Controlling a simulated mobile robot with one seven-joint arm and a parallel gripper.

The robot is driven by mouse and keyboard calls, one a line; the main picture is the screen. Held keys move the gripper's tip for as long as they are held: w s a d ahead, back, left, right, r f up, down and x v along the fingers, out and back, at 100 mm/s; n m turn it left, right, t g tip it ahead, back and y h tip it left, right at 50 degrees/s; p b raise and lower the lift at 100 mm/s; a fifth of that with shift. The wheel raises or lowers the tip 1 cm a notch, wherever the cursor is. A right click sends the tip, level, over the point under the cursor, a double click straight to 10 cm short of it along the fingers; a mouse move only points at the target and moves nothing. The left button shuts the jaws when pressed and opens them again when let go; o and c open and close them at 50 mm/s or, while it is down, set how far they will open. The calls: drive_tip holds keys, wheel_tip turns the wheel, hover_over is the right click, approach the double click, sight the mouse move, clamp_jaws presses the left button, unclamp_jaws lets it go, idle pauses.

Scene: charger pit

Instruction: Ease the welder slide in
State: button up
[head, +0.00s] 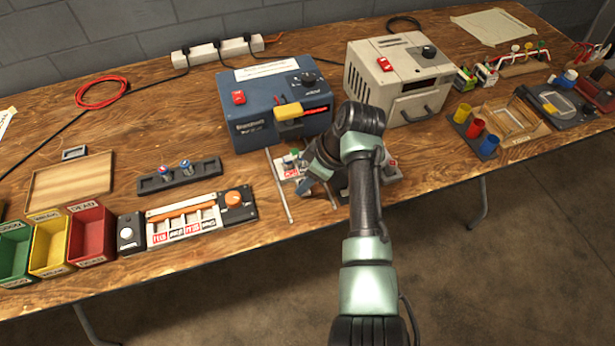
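A blue box-shaped machine (240,110) with a red switch, a black knob and a yellow block (288,111) at its front stands at mid-table. It looks like the welder, but its label is too small to read. In front of it, thin metal rails (279,190) run toward the table's front edge. A light plate (285,165) with small green and red parts sits by the rails and may be the slide. My arm hides much of it. My gripper (312,183) is low over this area, right of the plate. Its fingers are hidden, and contact cannot be told.
A beige machine (395,80) stands to the right. A dark rack (180,175) and a tray with labelled slots (185,222) lie left. Green, yellow and red bins (91,233) stand at the front left. Coloured cups (475,128) stand right. Bare table lies left of the blue machine.

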clamp_jaws()
idle(1.1)
